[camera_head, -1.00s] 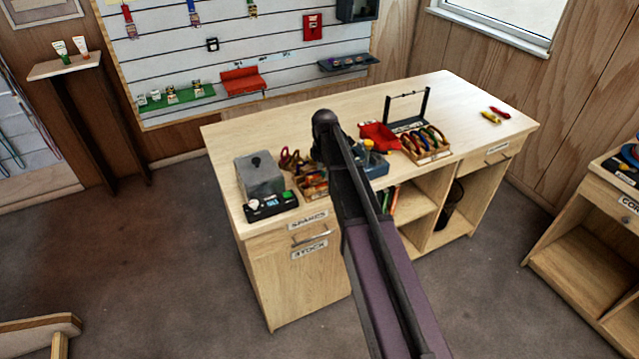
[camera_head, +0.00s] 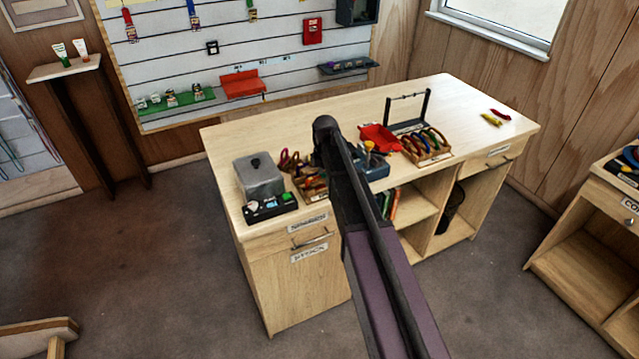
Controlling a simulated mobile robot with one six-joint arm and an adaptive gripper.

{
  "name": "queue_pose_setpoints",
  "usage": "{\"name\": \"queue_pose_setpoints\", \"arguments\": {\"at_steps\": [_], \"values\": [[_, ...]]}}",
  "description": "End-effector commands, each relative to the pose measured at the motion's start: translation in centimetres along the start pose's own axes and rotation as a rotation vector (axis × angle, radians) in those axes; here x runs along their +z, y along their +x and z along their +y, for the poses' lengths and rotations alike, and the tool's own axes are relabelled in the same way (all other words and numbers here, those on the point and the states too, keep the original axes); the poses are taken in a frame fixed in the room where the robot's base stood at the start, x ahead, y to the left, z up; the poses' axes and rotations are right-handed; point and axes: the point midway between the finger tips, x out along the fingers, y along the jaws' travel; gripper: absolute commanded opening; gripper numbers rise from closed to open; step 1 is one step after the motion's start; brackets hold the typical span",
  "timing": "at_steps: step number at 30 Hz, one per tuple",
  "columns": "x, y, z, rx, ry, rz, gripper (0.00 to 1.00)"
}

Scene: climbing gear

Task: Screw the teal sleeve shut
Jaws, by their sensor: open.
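I cannot pick out a teal sleeve in the head view. Several coloured carabiner-like loops stand in a labelled wooden rack (camera_head: 433,157) on the workbench (camera_head: 465,100), too small to tell their sleeves apart. A red piece and a yellow piece (camera_head: 491,120) lie loose at the bench's right end. My dark and purple arm reaches up from the lower right over the bench's front edge. Its far end hides part of the bench between the wooden box and the blue bin. My gripper is not visible, hidden behind or below the arm.
A grey box (camera_head: 259,178), a black device (camera_head: 270,208) and a wooden box of gear (camera_head: 313,187) crowd the bench's left. A blue bin (camera_head: 377,170), red tray (camera_head: 379,138) and black frame (camera_head: 426,105) stand mid-bench. The right end is mostly clear.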

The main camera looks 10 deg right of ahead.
Motion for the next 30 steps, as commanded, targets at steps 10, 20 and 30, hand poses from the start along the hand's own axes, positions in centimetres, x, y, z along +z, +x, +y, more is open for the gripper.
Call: {"name": "queue_pose_setpoints", "arguments": {"at_steps": [10, 20, 30], "values": [[0.0, 0.0, -0.5, 0.0, 0.0, 0.0, 0.63], [0.0, 0.0, -1.0, 0.0, 0.0, 0.0, 0.63], [0.0, 0.0, -1.3, 0.0, 0.0, 0.0, 0.63]]}}
